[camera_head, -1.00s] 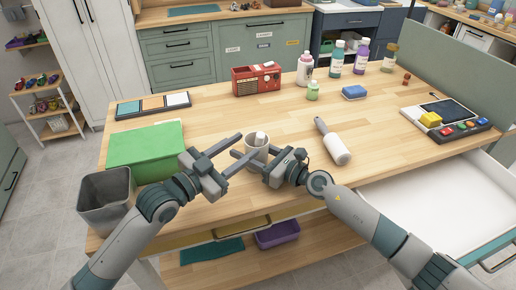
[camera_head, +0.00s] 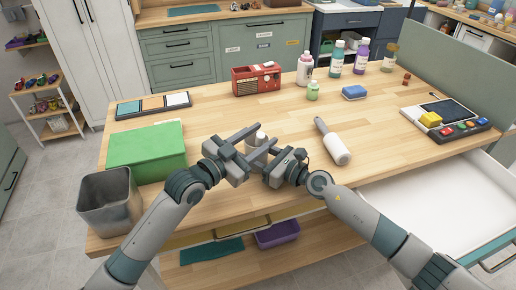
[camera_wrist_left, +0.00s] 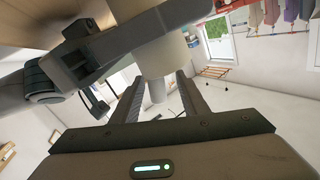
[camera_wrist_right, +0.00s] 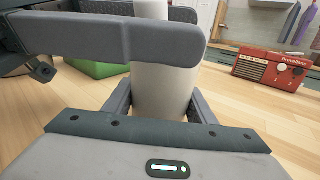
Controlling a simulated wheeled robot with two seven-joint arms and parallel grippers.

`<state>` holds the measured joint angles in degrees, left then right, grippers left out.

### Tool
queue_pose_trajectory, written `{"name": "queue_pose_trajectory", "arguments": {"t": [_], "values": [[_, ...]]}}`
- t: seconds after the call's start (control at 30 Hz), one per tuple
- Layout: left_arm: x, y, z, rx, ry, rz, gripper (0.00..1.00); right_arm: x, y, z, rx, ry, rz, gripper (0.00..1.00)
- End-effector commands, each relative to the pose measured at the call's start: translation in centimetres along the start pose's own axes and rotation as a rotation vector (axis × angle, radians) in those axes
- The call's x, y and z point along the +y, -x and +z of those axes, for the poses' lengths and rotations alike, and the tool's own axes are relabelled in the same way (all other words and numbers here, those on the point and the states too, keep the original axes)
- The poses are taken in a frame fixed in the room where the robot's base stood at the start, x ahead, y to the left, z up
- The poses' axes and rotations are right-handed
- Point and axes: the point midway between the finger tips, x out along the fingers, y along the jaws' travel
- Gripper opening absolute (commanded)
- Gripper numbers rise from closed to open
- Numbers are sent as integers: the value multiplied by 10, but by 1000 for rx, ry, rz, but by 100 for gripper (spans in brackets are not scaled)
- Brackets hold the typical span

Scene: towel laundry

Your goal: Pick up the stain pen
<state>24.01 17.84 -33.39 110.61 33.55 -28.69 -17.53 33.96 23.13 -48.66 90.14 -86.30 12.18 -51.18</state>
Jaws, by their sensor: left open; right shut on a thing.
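The stain pen (camera_head: 260,136) appears as a thick white cylinder standing up out of a pale cup. The cup (camera_wrist_right: 160,92) is on the table, mostly hidden by my grippers in the head view. My right gripper (camera_head: 266,158) is shut on the cup from the right. My left gripper (camera_head: 262,139) is open, its fingers reaching across above the cup on either side of the pen. In the left wrist view the pen (camera_wrist_left: 157,91) shows between the open fingers, with a gap to the visible finger sides. The pen's lower part is hidden in the cup.
A white lint roller (camera_head: 334,144) lies right of the cup. A green box (camera_head: 146,148) and a grey bin (camera_head: 108,204) are at the left. A red radio (camera_head: 256,79), several bottles and a blue sponge (camera_head: 354,92) stand farther back. The table between is clear.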

Motion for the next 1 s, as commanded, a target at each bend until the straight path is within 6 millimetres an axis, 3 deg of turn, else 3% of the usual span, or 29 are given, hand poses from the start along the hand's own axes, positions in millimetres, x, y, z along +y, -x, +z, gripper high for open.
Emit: {"name": "queue_pose_trajectory", "arguments": {"t": [0.3, 0.83, 1.0], "values": [[4, -36, 0, 1, 0, 0, 40, 0, 0, 0, 0, 0, 0, 26], [4, -38, 0, 0, 0, 0, 40, 0, 0, 0, 0, 0, 0, 26], [4, -38, 0, 0, 0, 0, 0, 0, 0, 0, 0, 0, 0, 26]]}}
